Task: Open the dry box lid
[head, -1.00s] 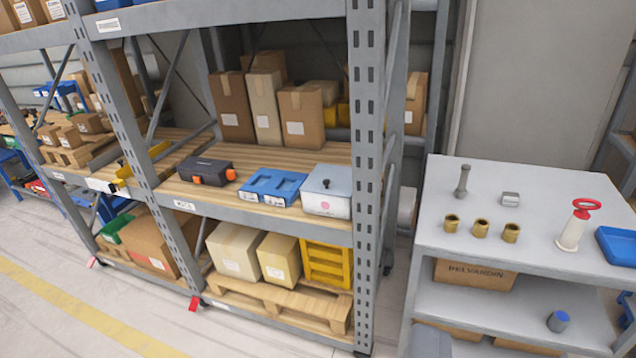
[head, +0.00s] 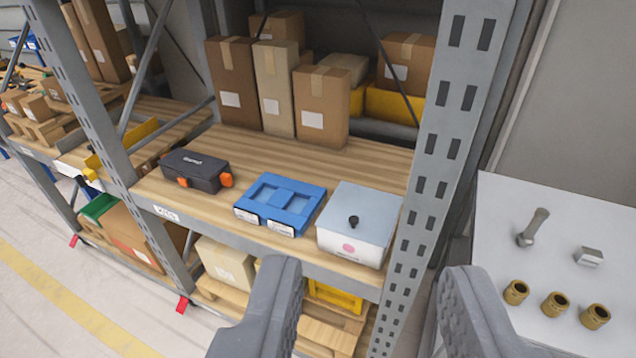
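The dry box appears to be the pale grey-white box (head: 345,252) at the front right of the wooden shelf, beside the rack post. Its flat lid (head: 372,207) is shut and has a small black knob (head: 353,221) on top. A pink round mark shows on its front face. My gripper (head: 372,268) is open and empty, with its two grey fingers wide apart at the bottom of the head view. The fingers are in front of the shelf and apart from the box.
A blue tray (head: 268,216) with compartments sits just left of the box, and a black case (head: 192,171) with orange latches lies further left. The perforated rack post (head: 440,160) stands close on the right. Tall cartons (head: 322,110) stand behind. A side table (head: 545,195) holds brass fittings (head: 555,304).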

